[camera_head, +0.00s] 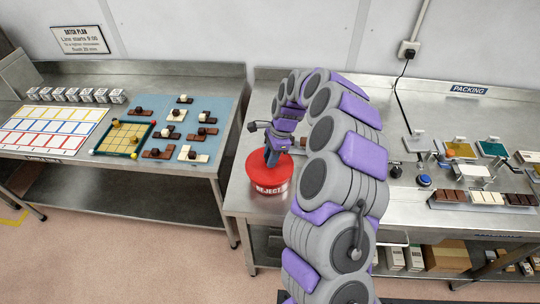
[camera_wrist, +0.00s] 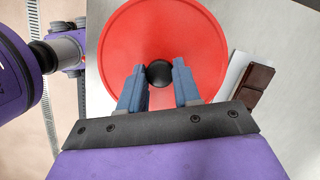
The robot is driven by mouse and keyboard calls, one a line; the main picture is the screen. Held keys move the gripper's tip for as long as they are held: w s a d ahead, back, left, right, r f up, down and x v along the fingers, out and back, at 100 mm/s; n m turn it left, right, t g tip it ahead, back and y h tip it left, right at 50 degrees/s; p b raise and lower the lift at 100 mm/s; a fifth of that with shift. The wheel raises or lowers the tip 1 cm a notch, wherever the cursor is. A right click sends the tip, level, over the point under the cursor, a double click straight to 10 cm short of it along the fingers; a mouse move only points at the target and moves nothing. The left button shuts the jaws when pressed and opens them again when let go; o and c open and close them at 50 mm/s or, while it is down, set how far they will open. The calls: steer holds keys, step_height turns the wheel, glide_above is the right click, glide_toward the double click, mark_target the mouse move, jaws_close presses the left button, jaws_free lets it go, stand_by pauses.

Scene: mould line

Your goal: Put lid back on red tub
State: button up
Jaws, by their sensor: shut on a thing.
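The red tub (camera_head: 271,190), labelled REJECT, stands near the left end of the right-hand bench. Its round red lid (camera_head: 256,166) is over its top, level as far as I can see. I cannot tell whether the lid rests fully on the rim. In the wrist view the lid (camera_wrist: 160,25) fills the upper middle, with its black knob (camera_wrist: 159,74) at the centre. My gripper (camera_wrist: 159,80) is shut on the lid by this knob, with one blue finger on each side. In the head view my gripper (camera_head: 272,155) is above the tub, and the knob is hidden.
Brown chocolate pieces (camera_wrist: 254,86) lie right of the lid. A blue button (camera_head: 424,181), small stands and a chocolate tray (camera_head: 480,198) are farther right. The left bench (camera_head: 215,88) holds a blue mat with chocolates, beyond a gap.

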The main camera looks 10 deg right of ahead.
steer(key=shift+a, duration=0.6)
steer(key=shift+d, duration=0.1)
steer(key=shift+d, duration=0.65)
steer(key=shift+f, duration=0.1)
steer(key=shift+d, duration=0.5)
steer(key=shift+a+p, duration=0.5)
steer(key=shift+p, duration=0.2)
steer(key=shift+f, duration=0.1)
steer(key=o, duration=1.6)
